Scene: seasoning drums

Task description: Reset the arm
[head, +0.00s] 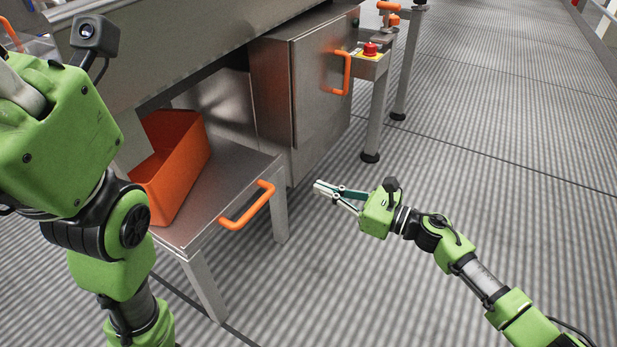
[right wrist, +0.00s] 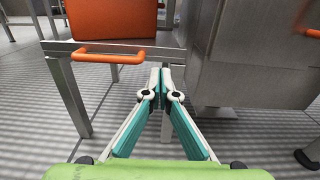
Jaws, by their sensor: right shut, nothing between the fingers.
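My right arm comes in from the lower right of the head view. Its gripper (head: 320,188) is shut and empty, held over the open floor to the right of the steel table. In the right wrist view the fingertips (right wrist: 161,72) meet, with nothing between them. My left arm fills the left side of the head view; its green wrist part is close to the camera, and its fingers are out of the picture.
An orange bin (head: 185,172) stands on a low steel table (head: 232,178) with an orange handle (head: 247,205). Behind it is a steel cabinet (head: 312,90). A red button (head: 370,49) sits on a stand to its right. The ribbed floor (head: 480,120) at right is clear.

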